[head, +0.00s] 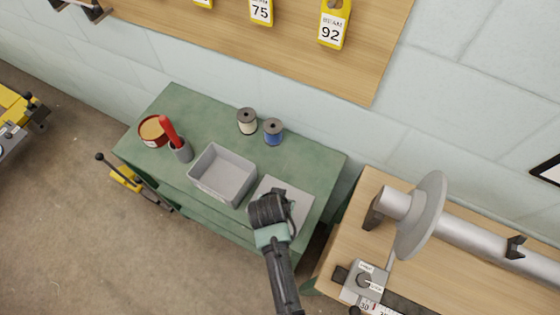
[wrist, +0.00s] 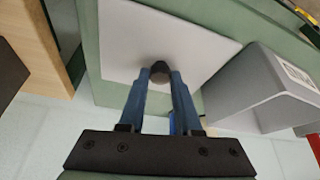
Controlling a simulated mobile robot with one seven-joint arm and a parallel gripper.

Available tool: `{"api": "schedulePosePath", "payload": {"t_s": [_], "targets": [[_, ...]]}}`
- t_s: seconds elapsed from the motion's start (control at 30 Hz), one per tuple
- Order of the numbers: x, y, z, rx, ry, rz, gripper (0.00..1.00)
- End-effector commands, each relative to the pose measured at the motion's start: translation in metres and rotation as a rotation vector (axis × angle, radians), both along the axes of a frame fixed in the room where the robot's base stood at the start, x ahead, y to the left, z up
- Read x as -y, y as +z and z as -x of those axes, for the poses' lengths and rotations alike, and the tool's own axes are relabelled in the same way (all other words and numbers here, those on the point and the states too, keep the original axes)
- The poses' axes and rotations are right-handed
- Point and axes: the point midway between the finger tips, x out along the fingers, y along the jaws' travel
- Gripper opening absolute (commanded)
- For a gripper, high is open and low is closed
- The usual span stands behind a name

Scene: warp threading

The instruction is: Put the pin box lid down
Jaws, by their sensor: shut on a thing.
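The pin box lid (head: 295,193) is a flat light-grey plate over the right end of the green table. It also shows in the wrist view (wrist: 125,40), with a dark round knob (wrist: 160,70) at its middle. My gripper (head: 285,203) is above the lid, and in the wrist view its two blue fingers (wrist: 160,80) are shut on the knob. The lid looks about level; I cannot tell whether it touches the tabletop. The open grey pin box (head: 222,173) stands just left of the lid and looks empty. My gripper hides part of the lid in the head view.
The green table (head: 200,110) also holds a red tin (head: 152,131), a dark cup with a red-handled tool (head: 181,150), a cream spool (head: 247,121) and a blue spool (head: 273,131). A wooden bench (head: 375,185) with a metal roller (head: 470,225) stands to the right.

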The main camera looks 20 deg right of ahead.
Motion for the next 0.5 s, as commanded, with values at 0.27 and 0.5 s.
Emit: {"api": "schedulePosePath", "payload": {"t_s": [0.27,0.5], "targets": [[0.0002,-0.0088,-0.0005,0.002,-0.001,0.000,0.00],[0.0001,-0.0128,0.0000,0.001,-0.001,0.000,0.36]]}}
